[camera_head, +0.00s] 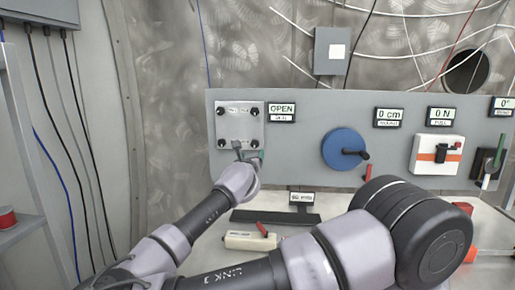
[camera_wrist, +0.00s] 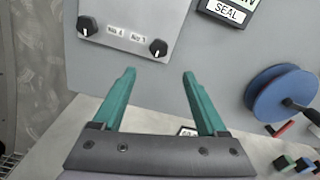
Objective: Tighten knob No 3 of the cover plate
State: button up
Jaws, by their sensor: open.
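The pale cover plate (camera_head: 239,127) is on the left of the grey panel, with a dark knob at each corner. In the wrist view, its lower part (camera_wrist: 133,14) shows two black knobs with white marks. The lower right knob (camera_wrist: 158,47) sits by a small label that seems to read No 3. The lower left knob (camera_wrist: 86,26) is by a label that seems to read No 4. My gripper (camera_wrist: 159,73) is open and empty, its green fingers apart just below the lower right knob. In the head view, my gripper (camera_head: 248,154) partly covers the plate's lower right corner.
An OPEN/SEAL display (camera_head: 281,112) is right of the plate. A blue wheel with a handle (camera_head: 343,149), more displays and an orange-striped white box (camera_head: 437,154) are farther right. A white block with a red lever (camera_head: 251,241) lies on the bench below.

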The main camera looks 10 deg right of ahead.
aim_at(255, 146)
jog(key=x, duration=1)
jog(key=shift+w, duration=0.4)
grip_shut()
